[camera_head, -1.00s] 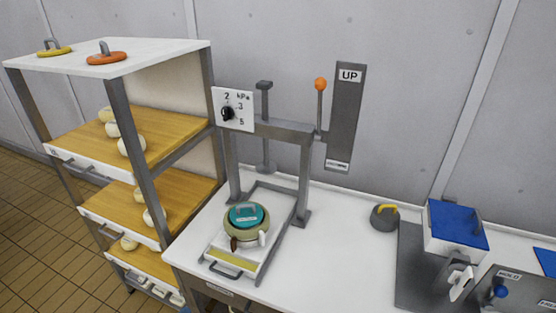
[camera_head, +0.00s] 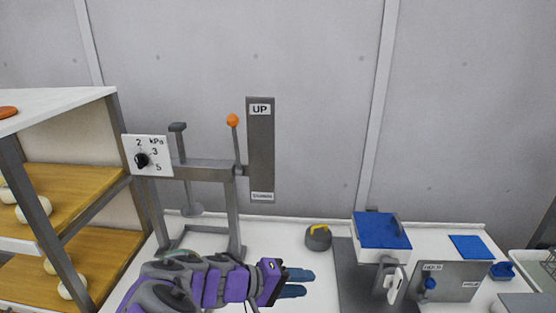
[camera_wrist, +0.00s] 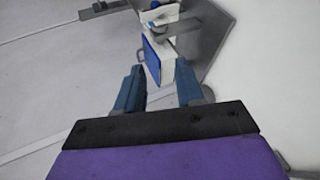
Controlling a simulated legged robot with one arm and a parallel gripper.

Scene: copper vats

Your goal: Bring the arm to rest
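My arm is in purple and grey at the bottom middle of the head view. My gripper (camera_head: 300,283) has two blue fingers pointing right over the white bench. In the wrist view my gripper (camera_wrist: 158,88) shows its fingers spread apart with nothing held between them. The blue-topped white box (camera_wrist: 157,60) appears beyond the fingers, apart from them. My arm hides the front left part of the bench in the head view.
A press frame (camera_head: 205,170) with an orange-knobbed lever (camera_head: 233,121) stands behind my arm. A grey weight with a yellow handle (camera_head: 318,237), the blue-topped box (camera_head: 381,231) and a grey panel (camera_head: 452,281) stand to the right. A shelf rack (camera_head: 110,120) is at left.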

